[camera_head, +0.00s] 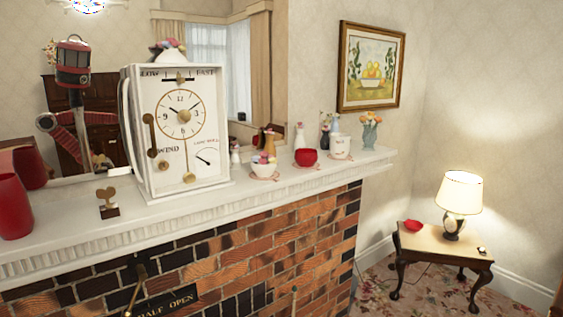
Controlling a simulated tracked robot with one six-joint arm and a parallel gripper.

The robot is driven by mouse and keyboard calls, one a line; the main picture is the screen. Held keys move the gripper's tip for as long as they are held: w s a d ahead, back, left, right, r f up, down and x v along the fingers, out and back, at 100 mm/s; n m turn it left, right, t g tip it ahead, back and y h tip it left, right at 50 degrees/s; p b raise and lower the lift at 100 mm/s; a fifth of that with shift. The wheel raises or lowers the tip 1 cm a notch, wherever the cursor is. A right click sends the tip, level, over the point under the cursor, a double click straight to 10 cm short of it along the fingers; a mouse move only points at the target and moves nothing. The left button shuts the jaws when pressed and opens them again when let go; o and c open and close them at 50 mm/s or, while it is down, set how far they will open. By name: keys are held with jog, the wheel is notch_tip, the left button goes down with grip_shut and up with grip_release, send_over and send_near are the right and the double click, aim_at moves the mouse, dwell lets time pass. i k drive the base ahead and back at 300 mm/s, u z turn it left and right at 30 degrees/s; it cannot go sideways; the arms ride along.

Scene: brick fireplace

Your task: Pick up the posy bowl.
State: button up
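A small white bowl with pink and dark flowers, which looks like the posy bowl (263,170), stands upright on the white mantel shelf (225,205). It is just right of the large white clock (181,130), on a small patterned mat. Its front is in plain view. My gripper is not directly in view, and nothing touches the bowl. A mirror behind the shelf shows red and grey machine parts that look like my reflection; no fingertips can be made out there.
A red bowl (306,157) and a white cup (341,147) stand right of the posy bowl, with a flower vase (370,131) farther along. A red vessel (12,207) stands at left. Bare shelf lies along the front edge. A lamp (459,196) stands on a side table.

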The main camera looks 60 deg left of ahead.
aim_at(265, 167)
jog(key=i, duration=1.85)
jog(key=u, duration=3.35)
